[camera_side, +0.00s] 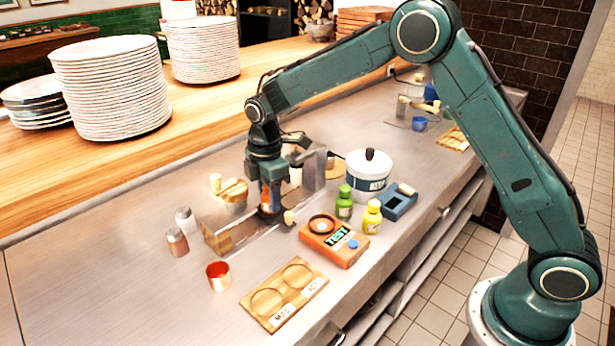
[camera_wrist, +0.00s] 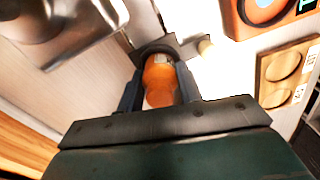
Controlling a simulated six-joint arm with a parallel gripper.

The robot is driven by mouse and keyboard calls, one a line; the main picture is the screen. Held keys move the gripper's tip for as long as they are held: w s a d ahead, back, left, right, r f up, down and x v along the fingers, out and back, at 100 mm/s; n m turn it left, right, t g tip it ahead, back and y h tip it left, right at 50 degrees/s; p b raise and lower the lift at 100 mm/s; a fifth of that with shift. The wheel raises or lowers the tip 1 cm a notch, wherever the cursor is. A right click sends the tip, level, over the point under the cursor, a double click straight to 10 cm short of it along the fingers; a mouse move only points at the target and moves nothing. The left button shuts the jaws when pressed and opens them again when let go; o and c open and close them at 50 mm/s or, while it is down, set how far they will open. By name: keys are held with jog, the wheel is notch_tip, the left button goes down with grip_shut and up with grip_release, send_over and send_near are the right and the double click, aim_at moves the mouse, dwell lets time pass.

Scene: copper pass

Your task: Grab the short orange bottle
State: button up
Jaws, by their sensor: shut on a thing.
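My gripper (camera_side: 268,205) points down at the middle of the steel counter. In the wrist view my gripper (camera_wrist: 160,85) has its two fingers on either side of the short orange bottle (camera_wrist: 159,78), shut on it. In the side view the orange bottle (camera_side: 266,194) shows only in part between the fingers. The bottle looks upright. I cannot tell whether its base is touching the surface below.
A green bottle (camera_side: 344,203) and a yellow bottle (camera_side: 372,217) stand to the right, near an orange tester (camera_side: 334,241) and a white pot (camera_side: 369,178). A wooden two-hole board (camera_side: 284,294) and a copper cup (camera_side: 218,275) are in front.

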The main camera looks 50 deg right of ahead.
notch_tip(320, 180, up, 20)
dwell(0.6)
jog(key=shift+s, duration=0.1)
dwell(0.5)
